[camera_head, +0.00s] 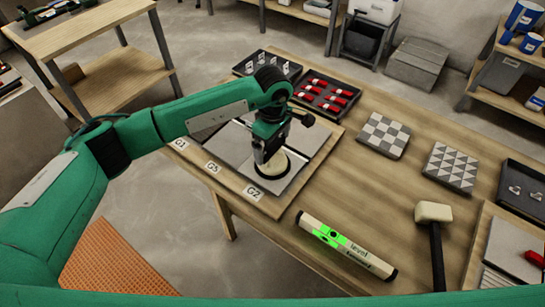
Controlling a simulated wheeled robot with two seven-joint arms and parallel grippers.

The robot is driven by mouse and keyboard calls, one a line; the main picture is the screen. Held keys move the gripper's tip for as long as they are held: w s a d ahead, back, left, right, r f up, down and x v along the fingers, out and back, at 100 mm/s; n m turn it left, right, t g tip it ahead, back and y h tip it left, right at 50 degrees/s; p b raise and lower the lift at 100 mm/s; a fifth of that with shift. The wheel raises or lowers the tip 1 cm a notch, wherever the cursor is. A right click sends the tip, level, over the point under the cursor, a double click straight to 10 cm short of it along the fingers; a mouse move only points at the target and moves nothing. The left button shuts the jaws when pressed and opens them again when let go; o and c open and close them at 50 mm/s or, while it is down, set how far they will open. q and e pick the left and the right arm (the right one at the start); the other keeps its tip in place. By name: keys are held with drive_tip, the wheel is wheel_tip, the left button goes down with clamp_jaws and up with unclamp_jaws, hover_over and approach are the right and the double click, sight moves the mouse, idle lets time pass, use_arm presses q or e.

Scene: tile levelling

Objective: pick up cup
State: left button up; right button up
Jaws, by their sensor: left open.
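My left gripper (268,149) points down over the grey tiles (303,138). It is open, with its fingers at the top of a round cream cup (283,172) with a dark rim. The cup looks like a suction cup and sits on a grey tile by the G2 label. The gripper hides the cup's upper part, so I cannot tell whether the fingers touch it. My right gripper is not in view.
A green-lit level (346,246) and a mallet (434,214) lie on the wooden table (350,185). Black trays (327,90) with red and pale pieces stand behind the tiles. Patterned tile samples (383,135) lie to the right. The table's middle is clear.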

use_arm(q)
wheel_tip(320, 180, down, 4)
drive_tip(key=shift+w+r+p, duration=0.1)
drive_tip(key=shift+r+p, duration=0.15)
drive_tip(key=shift+p, duration=0.55)
drive_tip(key=shift+f, duration=0.6)
drive_tip(key=shift+w, duration=0.1)
drive_tip(key=c, duration=0.8)
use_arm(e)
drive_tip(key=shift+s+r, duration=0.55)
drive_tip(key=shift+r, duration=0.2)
use_arm(q)
drive_tip(key=shift+r, duration=0.15)
drive_tip(key=shift+r, duration=0.55)
wheel_tip(320, 180, up, 5)
drive_tip(key=shift+f+b, duration=0.1)
drive_tip(key=shift+b, duration=0.75)
wheel_tip(320, 180, up, 13)
drive_tip(key=b, duration=0.3)
wheel_tip(320, 180, up, 8)
drive_tip(key=p, duration=0.3)
hover_over(273, 152)
drive_tip(key=w, duration=0.2)
drive_tip(key=shift+s, duration=0.15)
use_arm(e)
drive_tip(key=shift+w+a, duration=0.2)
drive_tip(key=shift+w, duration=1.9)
